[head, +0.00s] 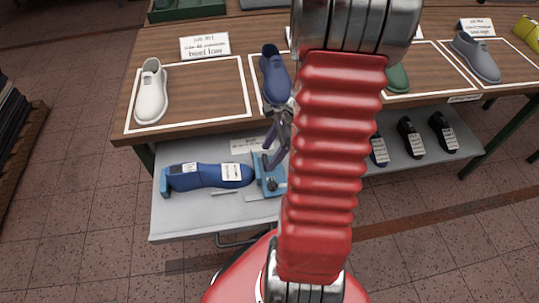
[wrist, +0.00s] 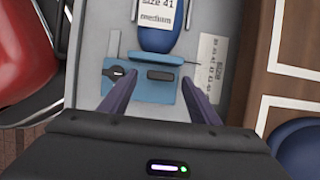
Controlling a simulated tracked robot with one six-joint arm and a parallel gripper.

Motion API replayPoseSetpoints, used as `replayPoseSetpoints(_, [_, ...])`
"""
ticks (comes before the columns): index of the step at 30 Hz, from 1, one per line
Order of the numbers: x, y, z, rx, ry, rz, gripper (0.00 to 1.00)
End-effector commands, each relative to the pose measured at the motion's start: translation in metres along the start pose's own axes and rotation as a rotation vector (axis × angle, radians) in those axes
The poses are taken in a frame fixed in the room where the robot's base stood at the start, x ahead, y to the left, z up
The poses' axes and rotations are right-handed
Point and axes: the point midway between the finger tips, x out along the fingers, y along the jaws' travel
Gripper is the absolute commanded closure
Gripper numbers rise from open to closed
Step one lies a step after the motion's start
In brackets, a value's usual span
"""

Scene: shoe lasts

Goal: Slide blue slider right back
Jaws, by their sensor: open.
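The blue slider on the right (head: 268,182) sits in the pulled-out grey drawer, at the right end of a dark blue shoe last (head: 208,176). It also shows in the wrist view as a light blue block (wrist: 140,92) with a dark knob and a dark slot. Its inner edge is close to the last (wrist: 158,38); I cannot tell if they touch. My gripper (head: 279,140) is above the slider, fingers pointing down. In the wrist view my gripper (wrist: 161,78) is open, one finger over each side of the slider, with nothing held. The arm hides part of the drawer in the head view.
Another blue end piece (head: 165,182) is at the last's left end. The grey drawer (head: 180,228) has free floor in front. The wooden table (head: 240,38) above carries a white shoe (head: 151,92) and a blue shoe (head: 274,74) close behind my gripper. A size label (wrist: 208,65) lies beside the slider.

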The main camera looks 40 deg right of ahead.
Motion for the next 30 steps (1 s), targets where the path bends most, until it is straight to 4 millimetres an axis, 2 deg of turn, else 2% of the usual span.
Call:
replayPoseSetpoints(6, [0.019, 0.000, 0.000, 0.000, -0.001, 0.002, 0.44])
replayPoseSetpoints(16, [0.021, 0.000, 0.000, -0.001, 0.000, 0.000, 0.44])
replayPoseSetpoints(30, [0.021, 0.000, 0.000, 0.000, 0.000, 0.000, 0.77])
